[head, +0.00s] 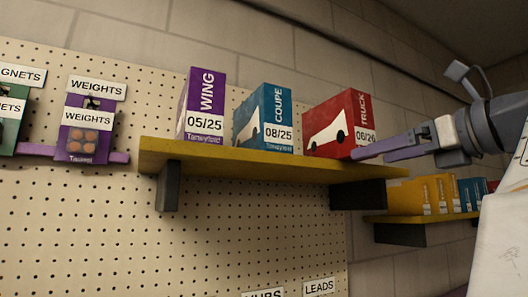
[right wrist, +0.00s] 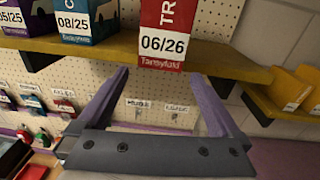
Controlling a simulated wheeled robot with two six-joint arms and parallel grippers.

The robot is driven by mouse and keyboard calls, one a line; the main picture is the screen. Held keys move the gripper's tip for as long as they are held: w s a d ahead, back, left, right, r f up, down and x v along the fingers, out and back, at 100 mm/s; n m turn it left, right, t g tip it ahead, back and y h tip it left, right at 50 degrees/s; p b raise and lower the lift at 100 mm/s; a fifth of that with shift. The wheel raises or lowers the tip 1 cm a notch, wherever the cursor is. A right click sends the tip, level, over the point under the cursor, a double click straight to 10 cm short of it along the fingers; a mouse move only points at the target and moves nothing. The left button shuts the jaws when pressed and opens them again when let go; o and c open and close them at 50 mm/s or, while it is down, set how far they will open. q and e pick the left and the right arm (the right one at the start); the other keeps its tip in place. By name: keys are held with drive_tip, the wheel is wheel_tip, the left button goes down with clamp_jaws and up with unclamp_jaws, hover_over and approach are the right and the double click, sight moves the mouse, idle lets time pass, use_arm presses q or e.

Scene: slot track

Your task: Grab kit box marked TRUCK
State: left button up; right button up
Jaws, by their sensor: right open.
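The red TRUCK kit box (head: 328,122), with a white truck picture and an 06/26 label, stands upright on the yellow shelf (head: 240,158), rightmost of three boxes. In the right wrist view the box (right wrist: 163,30) rises ahead of and between the fingertips. My right gripper (head: 362,154) is open and empty, at the lower right corner of the box in the head view. The right wrist view shows its two purple fingers (right wrist: 158,74) spread wider than the box; I cannot tell whether they touch it. My left gripper is not in view.
A blue COUPE box (head: 263,118) and a purple WING box (head: 203,105) stand left of it, with gaps between. WEIGHTS packs (head: 88,130) hang on the pegboard (head: 90,220) at left. A lower yellow shelf (head: 420,217) with several boxes is at right.

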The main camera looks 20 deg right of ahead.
sight(365, 141)
drive_tip(key=shift+s+a+r+m+t+h, duration=0.15)
drive_tip(key=shift+s+r+m+t+h, duration=0.2)
drive_tip(key=shift+s+r, duration=0.8)
drive_tip(key=shift+w+a+r, duration=0.1)
drive_tip(key=shift+w+r, duration=0.15)
drive_tip(key=w+p, duration=0.1)
drive_tip(key=w, duration=0.3)
drive_tip(key=shift+w+a, duration=0.15)
drive_tip(key=shift+w, duration=0.25)
drive_tip(key=w, duration=0.1)
drive_tip(key=w+p, duration=0.2)
drive_tip(key=shift+w+a+r, duration=0.1)
drive_tip(key=shift+w+r, duration=0.15)
drive_tip(key=shift+w, duration=0.05)
drive_tip(key=shift+w+f+p, duration=0.15)
drive_tip(key=shift+w+p, duration=0.2)
drive_tip(key=shift+w, duration=0.45)
clamp_jaws()
